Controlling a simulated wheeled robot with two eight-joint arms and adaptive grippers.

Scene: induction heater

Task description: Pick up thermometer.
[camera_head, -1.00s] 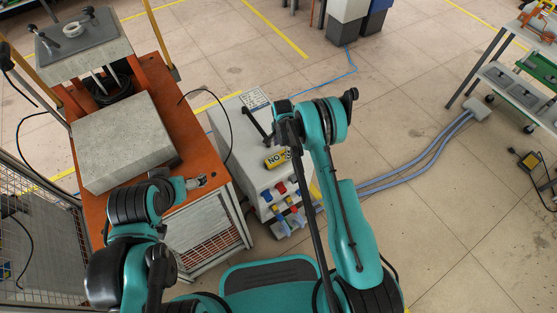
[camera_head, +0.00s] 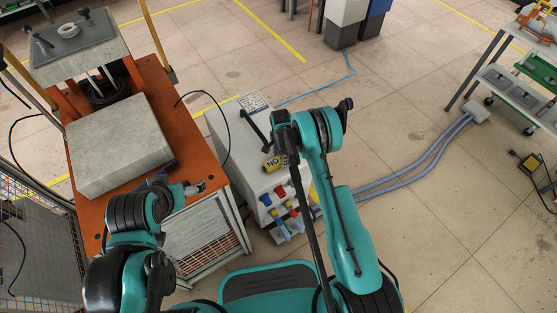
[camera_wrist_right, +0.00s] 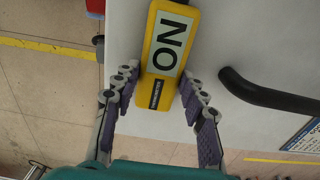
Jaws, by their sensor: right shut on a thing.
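In the head view the yellow block (camera_head: 271,163) is partly hidden by my right arm. My right gripper (camera_wrist_right: 158,82) is closed around the near end of the block, one finger on each side. Whether the block is lifted off the top cannot be told. My left arm is bent at the orange table's edge; the state of its gripper (camera_head: 193,188) is unclear.
The white cabinet (camera_head: 225,135) has a black handle (camera_wrist_right: 265,93) beside the block and coloured plugs (camera_head: 281,203) on its front. The orange table (camera_head: 190,140) with a concrete slab (camera_head: 118,145) stands to the left. Pale hoses (camera_head: 425,160) cross the floor at right.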

